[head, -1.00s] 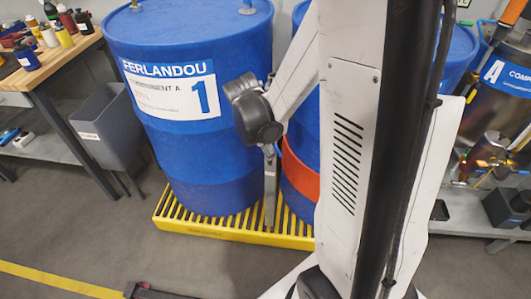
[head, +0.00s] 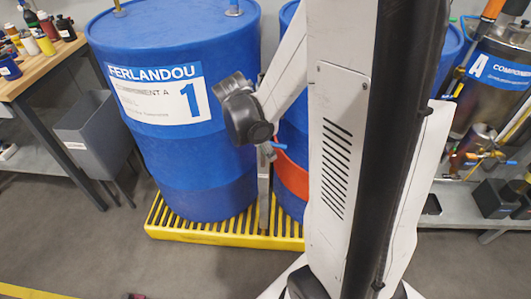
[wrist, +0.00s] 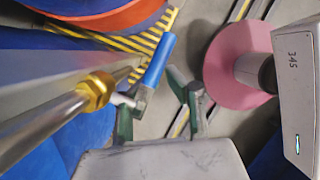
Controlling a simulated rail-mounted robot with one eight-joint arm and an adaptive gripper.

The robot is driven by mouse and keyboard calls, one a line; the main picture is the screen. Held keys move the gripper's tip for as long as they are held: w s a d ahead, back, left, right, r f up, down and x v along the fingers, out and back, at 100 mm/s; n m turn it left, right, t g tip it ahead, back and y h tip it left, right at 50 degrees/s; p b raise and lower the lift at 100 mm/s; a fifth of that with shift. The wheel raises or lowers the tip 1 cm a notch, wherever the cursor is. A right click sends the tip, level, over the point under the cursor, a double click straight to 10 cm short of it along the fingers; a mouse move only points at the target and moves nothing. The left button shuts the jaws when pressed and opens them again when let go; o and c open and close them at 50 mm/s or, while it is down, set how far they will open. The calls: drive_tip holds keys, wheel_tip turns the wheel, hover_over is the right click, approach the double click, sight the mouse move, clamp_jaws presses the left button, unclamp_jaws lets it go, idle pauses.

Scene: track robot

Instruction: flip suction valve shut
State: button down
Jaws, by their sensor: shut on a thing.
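The suction valve's blue handle (wrist: 158,62) shows in the wrist view, angled up and right from a metal valve body beside a brass fitting (wrist: 95,91) and a steel pipe (wrist: 42,128). My gripper (wrist: 152,98) has its greenish fingers on either side of the handle's lower part and is shut on it; the exact contact is hard to see. In the head view, a small blue handle (head: 279,146) shows just below my dark wrist joint, in front of the drums. My fingers cannot be made out there.
A blue drum (head: 165,155) marked 1 stands on a yellow grated pallet (head: 225,240). A second drum with an orange band (head: 291,176) is partly hidden by my arm. A workbench (head: 55,62) with bottles and a grey bin (head: 95,135) are at left. Steel tanks (head: 495,85) stand at right.

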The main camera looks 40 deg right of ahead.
drive_tip(key=shift+s+r, duration=0.15)
drive_tip(key=shift+r+p, duration=0.55)
drive_tip(key=shift+r, duration=0.2)
drive_tip(key=shift+s+f, duration=0.1)
drive_tip(key=w+a+f+b, duration=0.1)
drive_tip(key=w+a+f, duration=0.3)
drive_tip(key=a, duration=0.5)
drive_tip(key=shift+w+a+f+b, duration=0.25)
drive_tip(key=shift+w+b, duration=0.1)
drive_tip(key=shift+w, duration=0.45)
drive_tip(key=s+a+r+m+t+y+p, duration=0.1)
drive_tip(key=s+a+r+m+t+p, duration=0.1)
drive_tip(key=r+m, duration=0.3)
drive_tip(key=s+a+r+m+t+y+p, duration=0.1)
drive_tip(key=s+a+r+m+t+p, duration=0.2)
drive_tip(key=r, duration=1)
drive_tip(key=s+a+r+m+t+y+p, duration=0.1)
drive_tip(key=s+a+r+m+t+p, duration=0.2)
drive_tip(key=r+m, duration=0.4)
wheel_tip(320, 180, up, 2)
drive_tip(key=s+a+t, duration=0.1)
drive_tip(key=a, duration=0.1)
drive_tip(key=shift+s+a+r+m+y, duration=0.15)
drive_tip(key=shift+a+m+y, duration=0.15)
drive_tip(key=shift+a+y, duration=0.1)
